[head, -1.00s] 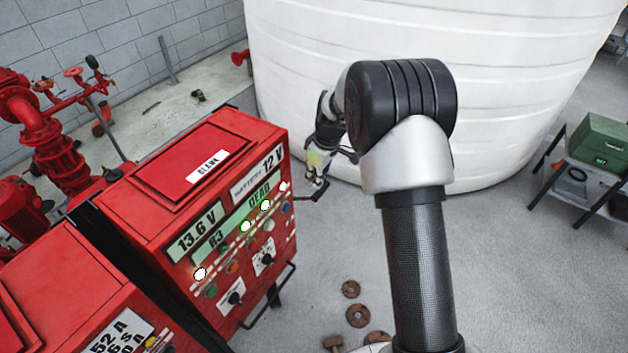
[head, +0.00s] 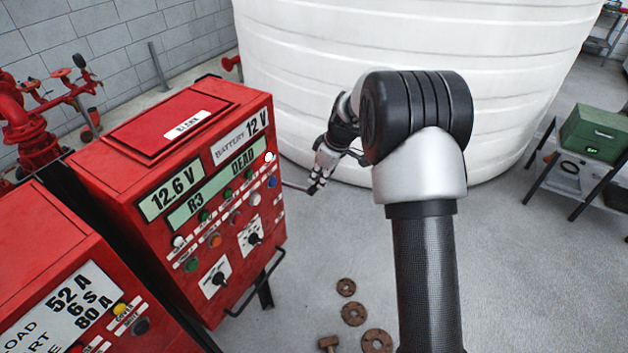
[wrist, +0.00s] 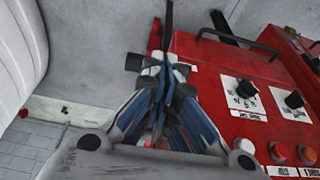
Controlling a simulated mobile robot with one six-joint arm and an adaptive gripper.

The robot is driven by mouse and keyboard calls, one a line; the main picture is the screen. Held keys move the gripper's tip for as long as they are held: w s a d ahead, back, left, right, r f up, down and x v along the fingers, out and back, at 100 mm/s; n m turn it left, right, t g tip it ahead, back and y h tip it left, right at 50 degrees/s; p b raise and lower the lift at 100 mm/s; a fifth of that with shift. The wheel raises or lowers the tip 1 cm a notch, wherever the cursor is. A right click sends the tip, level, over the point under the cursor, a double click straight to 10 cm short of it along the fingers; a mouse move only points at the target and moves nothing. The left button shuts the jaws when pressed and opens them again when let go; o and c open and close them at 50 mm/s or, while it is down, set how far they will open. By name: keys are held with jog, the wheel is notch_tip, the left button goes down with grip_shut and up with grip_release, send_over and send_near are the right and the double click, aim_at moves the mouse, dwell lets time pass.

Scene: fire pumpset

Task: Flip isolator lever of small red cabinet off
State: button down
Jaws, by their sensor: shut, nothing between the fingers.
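The small red cabinet (head: 95,170) stands left of centre in the head view, with displays reading 12.6 V and R3 DEAD. A dark lever (head: 295,187) sticks out from its right side. My gripper (head: 316,186) is at the lever's outer end, shut and empty. Whether it touches the lever cannot be told. In the wrist view my gripper's blue and dark fingers (wrist: 166,85) are together, beside the cabinet's red face (wrist: 225,80) with its knobs. They hide much of the area behind, and the lever cannot be made out clearly there.
A second red cabinet (head: 30,250) stands at the lower left. A large white tank (head: 400,60) is close behind my gripper. Rusty flanges (head: 353,313) lie on the floor in front. A green box (head: 597,133) sits on a stand at right. Open floor lies between.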

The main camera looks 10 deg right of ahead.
notch_tip(320, 180, down, 12)
jog(key=b, duration=0.9)
jog(key=shift+w, duration=0.2)
jog(key=shift+f, duration=0.1)
jog(key=shift+a, duration=0.1)
